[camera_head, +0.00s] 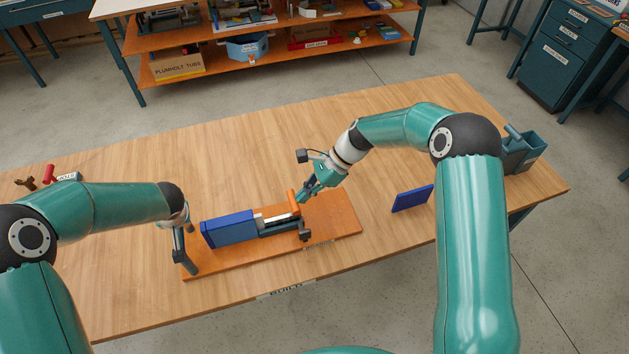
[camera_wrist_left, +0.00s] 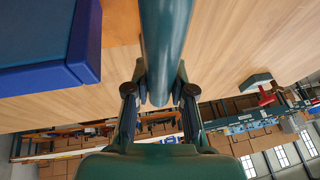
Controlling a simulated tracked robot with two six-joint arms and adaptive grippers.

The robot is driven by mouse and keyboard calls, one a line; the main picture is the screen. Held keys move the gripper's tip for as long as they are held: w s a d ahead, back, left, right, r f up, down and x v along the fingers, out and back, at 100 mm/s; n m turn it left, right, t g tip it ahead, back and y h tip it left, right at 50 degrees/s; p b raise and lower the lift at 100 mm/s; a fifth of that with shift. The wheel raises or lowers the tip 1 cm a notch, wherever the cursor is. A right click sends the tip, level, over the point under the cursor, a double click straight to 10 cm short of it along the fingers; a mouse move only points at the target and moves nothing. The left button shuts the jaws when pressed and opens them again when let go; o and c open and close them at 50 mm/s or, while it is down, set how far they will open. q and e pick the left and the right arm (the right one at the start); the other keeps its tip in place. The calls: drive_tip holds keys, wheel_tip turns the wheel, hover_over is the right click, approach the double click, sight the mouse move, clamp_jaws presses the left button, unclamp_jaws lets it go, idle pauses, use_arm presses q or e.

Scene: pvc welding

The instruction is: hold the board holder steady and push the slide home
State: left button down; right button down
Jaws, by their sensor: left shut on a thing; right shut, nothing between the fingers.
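The board holder (camera_head: 337,222) is an orange base on the wooden table with a dark upright post (camera_head: 180,245) at its left end. A blue block (camera_head: 228,230) sits on it, also in the left wrist view (camera_wrist_left: 40,62). The slide (camera_head: 272,219), pale and dark with an upright orange handle (camera_head: 294,203), lies to the block's right. My left gripper (camera_head: 187,228) is shut on the post, which runs between its fingers in the left wrist view (camera_wrist_left: 160,85). My right gripper (camera_head: 303,195) is shut and empty, close beside the handle's right side; I cannot tell if they touch.
A flat blue piece (camera_head: 411,198) lies on the table right of the holder. A teal bin (camera_head: 524,150) stands at the far right end. Red and brown handled items (camera_head: 48,176) are at the left. The table behind the holder is clear.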

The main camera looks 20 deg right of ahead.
use_arm(q)
drive_tip(key=shift+d, duration=0.1)
use_arm(e)
drive_tip(key=a, duration=0.2)
drive_tip(key=shift+s+a, duration=0.1)
drive_tip(key=shift+a, duration=0.3)
use_arm(q)
drive_tip(key=shift+d, duration=0.15)
use_arm(e)
drive_tip(key=shift+a+f, duration=0.1)
drive_tip(key=shift+a, duration=0.05)
drive_tip(key=d, duration=0.4)
use_arm(q)
drive_tip(key=shift+a, duration=0.2)
use_arm(e)
approach(293, 201)
drive_tip(key=d, duration=0.1)
drive_tip(key=d+r, duration=0.1)
drive_tip(key=d, duration=0.2)
drive_tip(key=shift+w+d+r, duration=0.3)
drive_tip(key=shift+d+r, duration=0.05)
